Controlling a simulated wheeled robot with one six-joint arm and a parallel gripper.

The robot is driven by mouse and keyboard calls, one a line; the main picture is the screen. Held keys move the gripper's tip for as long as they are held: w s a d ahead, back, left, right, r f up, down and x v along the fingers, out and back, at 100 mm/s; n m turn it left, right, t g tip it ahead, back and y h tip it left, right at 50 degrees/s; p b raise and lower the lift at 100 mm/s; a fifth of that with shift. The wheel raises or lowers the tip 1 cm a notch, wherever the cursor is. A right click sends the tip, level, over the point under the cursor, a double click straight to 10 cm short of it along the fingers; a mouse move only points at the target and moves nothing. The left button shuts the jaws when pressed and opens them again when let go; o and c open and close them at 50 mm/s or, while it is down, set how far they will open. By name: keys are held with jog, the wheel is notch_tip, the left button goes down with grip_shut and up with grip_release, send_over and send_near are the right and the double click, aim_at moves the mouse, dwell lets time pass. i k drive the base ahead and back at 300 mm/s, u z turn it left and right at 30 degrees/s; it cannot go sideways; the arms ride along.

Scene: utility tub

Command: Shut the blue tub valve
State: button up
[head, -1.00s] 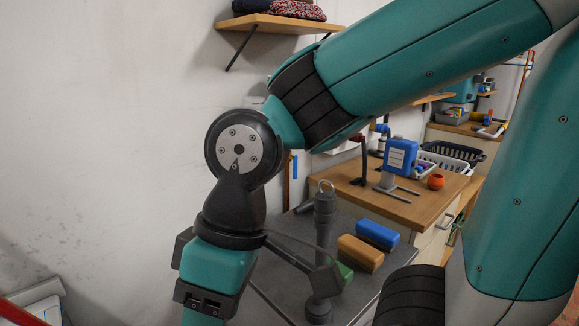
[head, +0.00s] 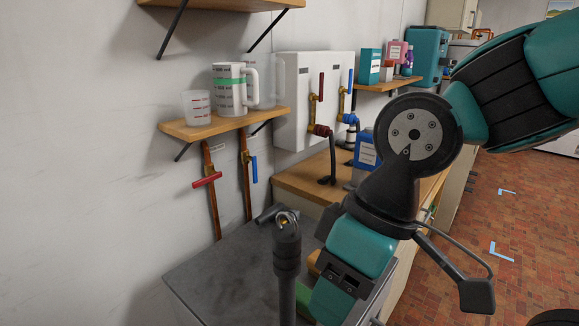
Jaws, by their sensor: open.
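The blue tub valve (head: 254,168) has a blue lever on a copper pipe against the wall, under a small wooden shelf. Its lever stands upright, roughly in line with the pipe. Beside it on the left, a red-handled valve (head: 207,180) sits on another copper pipe, its lever across the pipe. My gripper (head: 405,268) is in the lower right, well right of the blue valve and apart from it. Its jaws are spread, one dark finger showing at the right; the other is mostly hidden behind the wrist. Nothing shows between them.
A grey top (head: 215,270) lies below the pipes, with a dark upright post (head: 287,262) between my gripper and the valves. A white wall box (head: 305,80) carries other red and blue levers. Cups stand on the wooden shelf (head: 225,124). A wooden counter (head: 305,180) is behind.

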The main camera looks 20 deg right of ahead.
aim_at(253, 159)
jog(key=k, duration=0.5)
jog(key=z, duration=2.15)
jog(key=i, duration=1.9)
jog(key=u, duration=3.05)
jog(key=i, duration=0.5)
jog(key=u, duration=0.1)
